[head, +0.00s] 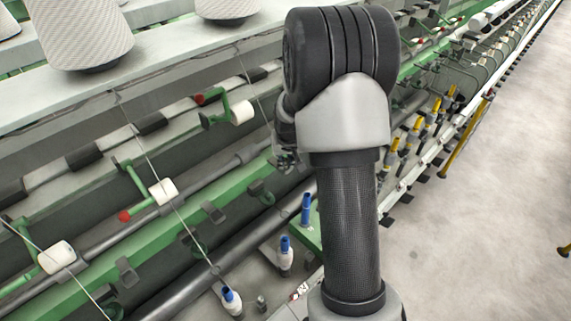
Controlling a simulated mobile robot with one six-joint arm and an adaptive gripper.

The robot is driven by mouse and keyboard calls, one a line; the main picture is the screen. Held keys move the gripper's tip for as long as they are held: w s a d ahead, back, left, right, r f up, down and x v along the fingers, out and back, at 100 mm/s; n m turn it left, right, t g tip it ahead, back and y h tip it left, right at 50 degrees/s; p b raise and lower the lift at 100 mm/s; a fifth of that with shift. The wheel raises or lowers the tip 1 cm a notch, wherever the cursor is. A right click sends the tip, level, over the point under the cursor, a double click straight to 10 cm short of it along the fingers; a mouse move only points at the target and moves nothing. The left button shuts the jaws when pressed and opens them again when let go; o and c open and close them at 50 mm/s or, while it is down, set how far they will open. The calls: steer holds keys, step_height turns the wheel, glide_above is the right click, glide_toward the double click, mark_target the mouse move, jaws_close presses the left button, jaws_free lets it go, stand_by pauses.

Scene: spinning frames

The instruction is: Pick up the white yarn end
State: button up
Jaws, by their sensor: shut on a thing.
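My gripper (284,158) shows only in part, at the left edge of my arm, in front of the green and grey frame. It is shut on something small. My own arm hides much of it, and the yarn end between the fingers cannot be made out. A thin white thread (256,93) runs down from the upper rail toward the gripper. A blue-topped spindle (306,208) stands just below the gripper. Other threads run down on the left, one of them (160,172) to a bobbin with white yarn (232,300).
White rollers on green arms (164,191) stick out on the left. Large white yarn cones (80,35) sit along the top. A spindle with white yarn (286,255) stands low in the middle. Yellow-topped spindles (414,132) line the right. Open grey floor (500,200) lies at the right.

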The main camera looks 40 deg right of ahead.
mark_target(286, 161)
step_height(286, 161, up, 20)
stand_by(0.7)
stand_by(0.4)
